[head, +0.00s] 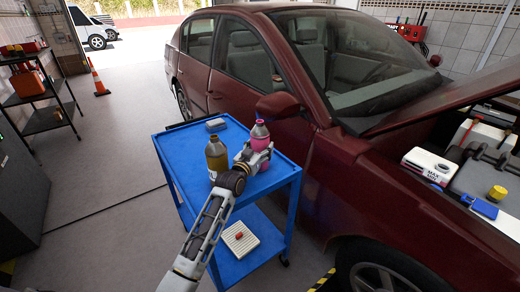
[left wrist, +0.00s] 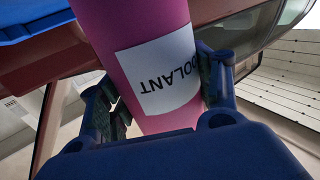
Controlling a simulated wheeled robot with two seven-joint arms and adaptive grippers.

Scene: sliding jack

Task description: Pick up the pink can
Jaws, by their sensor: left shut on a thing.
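In the left wrist view the pink can (left wrist: 133,35) shows upside down, with a white label ending in "OOLANT", between the two fingers of my left gripper (left wrist: 160,95). Its base is hidden in the head view, so I cannot tell whether it touches the tray. My right gripper is not in view.
A small grey item (head: 215,125) lies at the tray's back. A dark red car (head: 350,160) stands close behind and right of the cart. Open floor (head: 110,190) lies to the left.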

